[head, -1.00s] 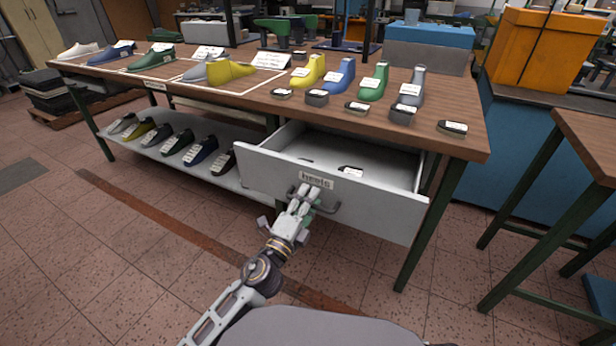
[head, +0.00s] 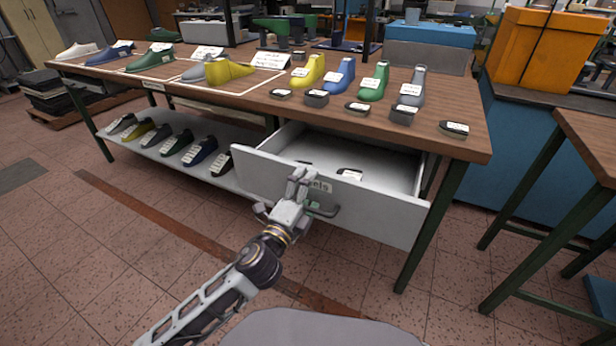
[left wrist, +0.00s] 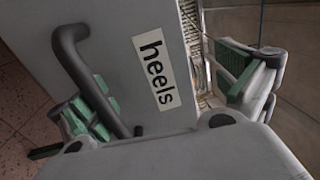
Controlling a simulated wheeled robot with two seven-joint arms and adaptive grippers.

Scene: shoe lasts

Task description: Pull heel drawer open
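The grey heel drawer (head: 385,213) under the bench's right half stands pulled out, with its white inside showing. Its front carries a "heels" label (left wrist: 154,70) and a dark bar handle (left wrist: 82,68); in the head view the handle (head: 325,211) is partly hidden by my gripper. My left gripper (head: 300,178) is at the drawer front, its fingers covering part of the label. In the left wrist view its green-padded fingers are spread wide, one beside the handle and one past the label at the drawer's top edge. I cannot tell whether the handle is touched. My right gripper is not in view.
Dark heel pieces (head: 349,174) lie in the drawer. The wooden bench top (head: 440,105) holds shoe lasts and heel blocks. A lower shelf (head: 222,178) at left holds several shoes. A second table (head: 590,135) stands at right. The tiled floor in front is largely clear.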

